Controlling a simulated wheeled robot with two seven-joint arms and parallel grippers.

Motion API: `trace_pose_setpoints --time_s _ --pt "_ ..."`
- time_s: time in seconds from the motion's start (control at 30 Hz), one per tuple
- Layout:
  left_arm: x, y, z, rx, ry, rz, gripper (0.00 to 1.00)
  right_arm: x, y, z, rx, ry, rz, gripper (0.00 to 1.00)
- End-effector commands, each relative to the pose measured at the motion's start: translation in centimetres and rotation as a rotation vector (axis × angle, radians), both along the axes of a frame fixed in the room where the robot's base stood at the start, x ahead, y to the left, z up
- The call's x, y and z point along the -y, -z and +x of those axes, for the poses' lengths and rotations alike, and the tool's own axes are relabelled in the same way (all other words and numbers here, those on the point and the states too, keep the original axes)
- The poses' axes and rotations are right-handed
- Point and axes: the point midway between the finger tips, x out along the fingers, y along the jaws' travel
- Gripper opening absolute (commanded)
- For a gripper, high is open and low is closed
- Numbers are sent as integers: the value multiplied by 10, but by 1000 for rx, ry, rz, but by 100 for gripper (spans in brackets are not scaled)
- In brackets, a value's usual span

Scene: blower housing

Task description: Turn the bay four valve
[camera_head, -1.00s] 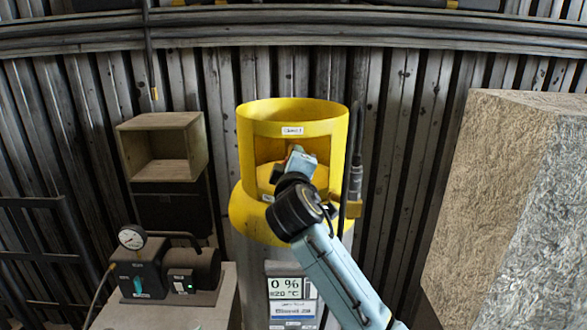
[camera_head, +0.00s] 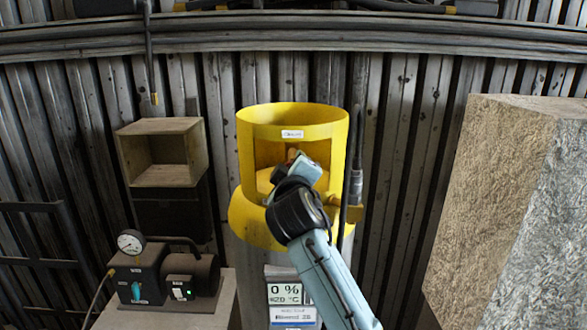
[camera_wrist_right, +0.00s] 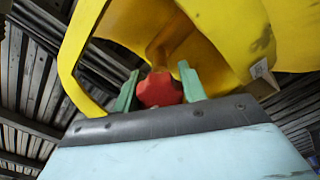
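A yellow cylindrical housing (camera_head: 248,150) with a cut-out front and a small white label stands in the middle of the head view. My right gripper (camera_wrist_right: 160,88) reaches into this opening. In the right wrist view a red valve knob (camera_wrist_right: 160,90) sits between the two green fingers, inside the yellow housing (camera_wrist_right: 225,30). The fingers stand apart, with a thin gap seen at the left one; contact at the right one is unclear. The knob's lower part is hidden by the gripper body. In the head view my wrist hides the knob. My left gripper is out of view.
A pressure gauge (camera_head: 131,242) and pump-like box (camera_head: 140,282) stand on a bench at left, below an open wooden box (camera_head: 163,176). A large rough block (camera_head: 490,180) stands at right. Dark pipes run beside the housing.

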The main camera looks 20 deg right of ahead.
Motion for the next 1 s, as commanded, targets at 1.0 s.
trace_pose_setpoints --time_s 1.0 --pt "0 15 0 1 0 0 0 -26 2 -88 0 -3 5 63"
